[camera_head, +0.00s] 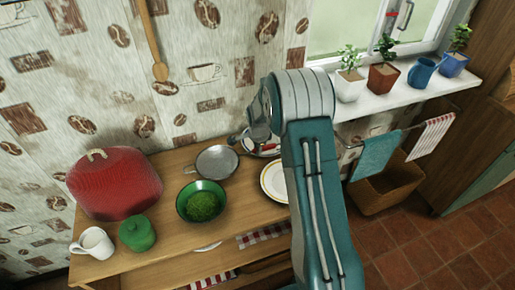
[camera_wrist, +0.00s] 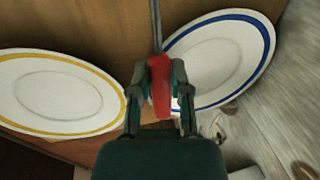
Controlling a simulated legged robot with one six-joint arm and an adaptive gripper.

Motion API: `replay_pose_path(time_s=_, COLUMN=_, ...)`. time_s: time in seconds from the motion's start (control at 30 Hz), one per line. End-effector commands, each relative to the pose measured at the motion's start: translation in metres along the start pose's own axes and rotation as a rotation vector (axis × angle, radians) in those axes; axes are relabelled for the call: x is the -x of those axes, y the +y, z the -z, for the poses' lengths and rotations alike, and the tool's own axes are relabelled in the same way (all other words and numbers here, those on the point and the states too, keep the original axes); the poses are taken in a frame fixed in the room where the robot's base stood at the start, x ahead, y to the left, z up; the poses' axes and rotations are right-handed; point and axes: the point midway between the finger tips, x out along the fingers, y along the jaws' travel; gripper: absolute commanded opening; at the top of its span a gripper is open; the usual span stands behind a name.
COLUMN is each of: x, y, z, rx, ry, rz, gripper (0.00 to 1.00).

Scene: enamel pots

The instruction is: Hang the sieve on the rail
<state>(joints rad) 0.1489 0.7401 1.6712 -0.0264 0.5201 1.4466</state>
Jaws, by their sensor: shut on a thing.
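My gripper (camera_wrist: 158,75) is shut on a red handle (camera_wrist: 160,98) in the wrist view, with a thin grey shaft running up out of the picture. My arm hides the gripper in the head view. A rail (camera_head: 411,128) under the window sill carries a teal cloth and a striped cloth. What holds the hanging wooden spoon (camera_head: 154,45) is out of view.
The table (camera_head: 168,236) holds a red cover (camera_head: 115,184), a green bowl (camera_head: 203,201), a green jar (camera_head: 137,234) and a white mug (camera_head: 92,243). A yellow-rimmed plate (camera_wrist: 60,92) and a blue-rimmed plate (camera_wrist: 215,60) flank my gripper. Potted plants line the sill (camera_head: 375,104).

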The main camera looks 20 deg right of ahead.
Motion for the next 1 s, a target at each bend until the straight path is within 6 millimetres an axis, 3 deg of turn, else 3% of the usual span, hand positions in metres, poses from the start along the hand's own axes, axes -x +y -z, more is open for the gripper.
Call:
replay_pose_path(time_s=0.1, x=-0.003, y=0.001, z=0.000, rx=0.000, ry=0.000, rz=-0.001, gripper=0.00)
replay_pose_path(time_s=0.13, x=-0.004, y=0.001, z=0.000, rx=0.000, ry=0.000, rz=-0.001, gripper=0.28)
replay_pose_path(time_s=0.2, x=-0.003, y=0.001, z=0.000, rx=0.000, ry=0.000, rz=-0.001, gripper=0.58)
replay_pose_path(time_s=0.67, x=0.003, y=-0.001, z=0.000, rx=0.000, ry=0.000, rz=0.003, gripper=0.58)
replay_pose_path(time_s=1.0, x=0.068, y=-0.002, z=0.000, rx=0.000, ry=0.000, rz=0.005, gripper=0.58)
